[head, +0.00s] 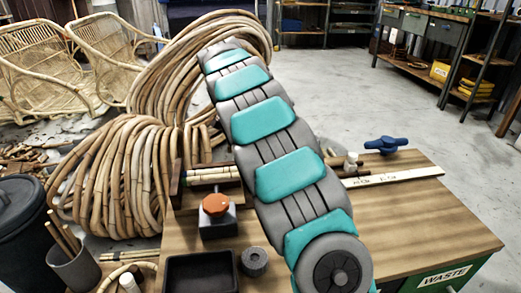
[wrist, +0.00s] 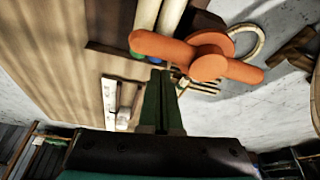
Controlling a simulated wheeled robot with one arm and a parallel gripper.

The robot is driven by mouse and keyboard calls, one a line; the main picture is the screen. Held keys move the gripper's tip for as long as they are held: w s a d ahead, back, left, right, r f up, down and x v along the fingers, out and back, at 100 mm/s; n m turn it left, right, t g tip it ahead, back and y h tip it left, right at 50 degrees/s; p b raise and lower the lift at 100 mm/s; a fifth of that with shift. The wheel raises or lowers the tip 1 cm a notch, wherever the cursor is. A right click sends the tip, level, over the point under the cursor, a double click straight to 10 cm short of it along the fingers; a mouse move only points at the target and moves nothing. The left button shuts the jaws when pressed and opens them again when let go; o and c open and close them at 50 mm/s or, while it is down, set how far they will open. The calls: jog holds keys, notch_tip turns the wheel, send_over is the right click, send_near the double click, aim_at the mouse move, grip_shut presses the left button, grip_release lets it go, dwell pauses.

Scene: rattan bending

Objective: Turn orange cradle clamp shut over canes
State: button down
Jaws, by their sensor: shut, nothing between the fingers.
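The orange cradle clamp (wrist: 208,62) shows in the wrist view as a two-winged handle with a round hub. Its handle runs from upper left to lower right, across the end of the pale canes (wrist: 168,18). My gripper (wrist: 160,74) has its dark green fingers together and empty, with the tips just below the handle's left wing in the picture. I cannot tell whether they touch it. In the head view the canes (head: 208,175) lie in a dark wooden cradle on the bench.
The bench's right side is clear.

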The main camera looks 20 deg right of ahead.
jog(key=v, duration=0.4)
jog(key=shift+a+r, duration=0.1)
jog(key=shift+r, duration=0.15)
jog(key=shift+s+r, duration=0.1)
jog(key=s+a+r+n+y+p, duration=0.1)
jog(key=s+r+n+p, duration=0.2)
jog(key=s, duration=0.7)
jog(key=s+r+n+p, duration=0.2)
jog(key=s+n, duration=0.2)
jog(key=s, duration=0.6)
jog(key=s+a+f+n+y+p, duration=0.1)
jog(key=s+a+n, duration=0.1)
jog(key=s, duration=0.6)
jog(key=s+a+f+n+g+y+p, duration=0.1)
jog(key=s+a+f+n, duration=0.1)
jog(key=s+n, duration=0.3)
jog(key=s+a+f+n+y+p, duration=0.1)
jog(key=s+a+n+p, duration=0.1)
jog(key=s, duration=1)
jog(key=shift+s+a+f+n+g, duration=0.35)
jog(key=shift+a+n, duration=0.55)
jog(key=shift+a, duration=0.3)
